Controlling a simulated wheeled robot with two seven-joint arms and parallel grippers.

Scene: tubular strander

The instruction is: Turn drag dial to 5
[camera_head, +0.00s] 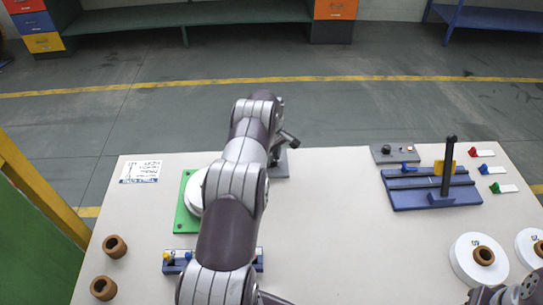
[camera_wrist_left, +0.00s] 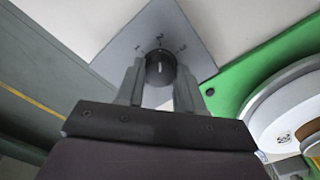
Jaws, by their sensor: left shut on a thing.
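The dial is a dark round knob (camera_wrist_left: 161,70) with a short white mark, on a grey plate (camera_wrist_left: 190,30) in the left wrist view. My left gripper (camera_wrist_left: 160,80) is shut on the knob, one finger on each side. In the head view the grey plate (camera_head: 281,168) is mostly hidden by my left arm, and the gripper (camera_head: 285,143) shows only partly beside it. Part of my right arm shows at the lower right corner; its fingers are not visible.
A green plate (camera_head: 183,217) with a white disc (camera_head: 195,192) lies left of my arm. A blue fixture (camera_head: 410,196) with a black upright lever (camera_head: 447,165) stands right. White spools (camera_head: 463,262) lie lower right. The table middle is clear.

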